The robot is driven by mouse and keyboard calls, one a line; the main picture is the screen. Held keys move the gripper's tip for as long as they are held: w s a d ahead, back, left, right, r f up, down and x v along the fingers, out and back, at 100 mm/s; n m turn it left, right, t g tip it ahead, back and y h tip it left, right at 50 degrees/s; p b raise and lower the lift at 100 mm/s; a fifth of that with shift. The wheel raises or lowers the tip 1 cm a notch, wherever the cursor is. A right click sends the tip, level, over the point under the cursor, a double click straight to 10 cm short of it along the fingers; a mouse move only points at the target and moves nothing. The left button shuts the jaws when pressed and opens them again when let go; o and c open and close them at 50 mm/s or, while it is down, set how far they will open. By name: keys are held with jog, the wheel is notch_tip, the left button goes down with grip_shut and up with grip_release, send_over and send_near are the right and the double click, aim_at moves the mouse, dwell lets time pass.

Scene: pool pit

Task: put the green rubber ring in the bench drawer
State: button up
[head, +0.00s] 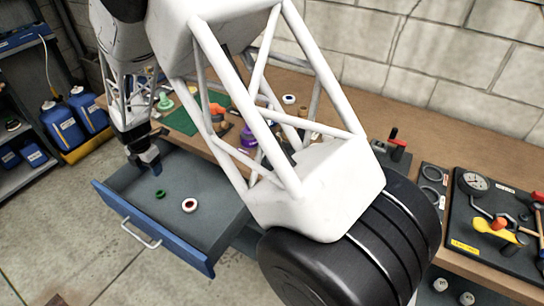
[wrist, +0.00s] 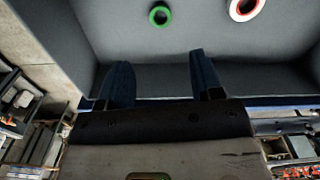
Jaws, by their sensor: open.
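The green rubber ring (head: 160,194) lies flat on the floor of the open bench drawer (head: 118,211). In the wrist view the ring (wrist: 159,16) is near the top edge, beyond the fingertips. My gripper (head: 154,168) is open over the drawer's back-left part, with its two dark blue fingers (wrist: 162,72) apart and nothing between them. The ring is a short way in front of the fingers and apart from them. The drawer is pulled out from under the bench, with a blue front and a pale handle.
A white ring with a red centre (head: 190,205) lies in the drawer, right of the green ring. The wooden bench top (head: 455,170) holds several tools and small parts, including a black tool tray (head: 470,245). Blue jugs (head: 62,125) stand left. My arm hides part of the bench.

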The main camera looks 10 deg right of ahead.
jog(key=s+d+r+m, duration=0.4)
jog(key=d+r, duration=0.3)
jog(key=d, duration=0.1)
jog(key=s+d+r+m+t, duration=0.1)
jog(key=s+d+r+m, duration=0.35)
jog(key=d+r, duration=0.35)
jog(key=s+d+r+m, duration=0.3)
jog(key=d+r+m, duration=0.2)
jog(key=d+r, duration=0.25)
jog(key=s+d+r+m, duration=0.2)
jog(key=s+d+m, duration=0.3)
jog(key=s, duration=0.4)
jog(key=s+d+r+m+t, duration=0.1)
jog(key=s+d+r+m, duration=0.1)
jog(key=s+d+m, duration=0.3)
jog(key=s+d+r+m, duration=0.2)
jog(key=s+d+m, duration=0.3)
jog(key=s, duration=0.7)
jog(key=d, duration=0.2)
jog(key=shift+s+d+t, duration=0.3)
jog(key=shift+d, duration=0.1)
